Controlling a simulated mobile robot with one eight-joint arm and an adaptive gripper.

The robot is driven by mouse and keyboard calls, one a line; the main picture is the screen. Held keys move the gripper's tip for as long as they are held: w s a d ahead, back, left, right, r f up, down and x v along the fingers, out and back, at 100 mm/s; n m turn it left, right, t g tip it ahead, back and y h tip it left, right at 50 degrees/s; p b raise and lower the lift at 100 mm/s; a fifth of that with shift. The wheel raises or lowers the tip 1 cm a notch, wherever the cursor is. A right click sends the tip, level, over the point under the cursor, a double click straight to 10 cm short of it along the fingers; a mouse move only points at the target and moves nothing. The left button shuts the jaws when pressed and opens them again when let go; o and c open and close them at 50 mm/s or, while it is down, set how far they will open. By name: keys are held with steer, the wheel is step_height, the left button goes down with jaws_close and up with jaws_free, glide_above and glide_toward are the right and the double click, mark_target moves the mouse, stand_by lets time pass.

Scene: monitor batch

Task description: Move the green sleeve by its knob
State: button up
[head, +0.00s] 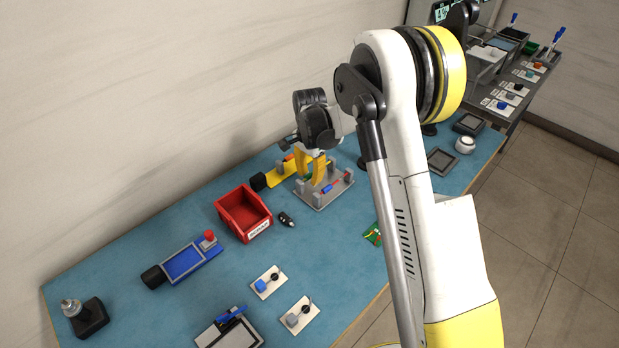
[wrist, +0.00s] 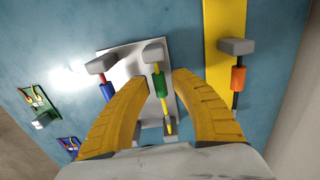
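In the wrist view the green sleeve (wrist: 159,85) sits on a thin yellow rod between two grey blocks of a light grey plate (wrist: 126,58). My gripper (wrist: 160,78) has its two yellow fingers apart, one on each side of the green sleeve, with visible gaps. I cannot clearly make out a knob on the sleeve. In the head view my gripper (head: 313,165) is low over the same plate (head: 318,204), and its fingers hide the green sleeve. A blue sleeve (wrist: 107,91) on a red rod lies left of the left finger.
An orange sleeve (wrist: 238,79) on a yellow base (wrist: 222,28) lies right of my gripper. A red bin (head: 243,213) and a small dark object (head: 287,219) stand left of the plate. A green card (head: 373,234) lies in front.

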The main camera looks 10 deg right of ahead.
jaws_close()
steer(key=shift+w+d, duration=0.4)
steer(key=shift+d, duration=0.3)
steer(key=shift+w+d, duration=0.45)
steer(key=shift+d, duration=0.3)
steer(key=shift+w+d, duration=0.4)
steer(key=shift+d, duration=0.3)
steer(key=shift+w+d, duration=0.2)
steer(key=shift+d, duration=0.2)
steer(key=shift+o, duration=1)
jaws_free()
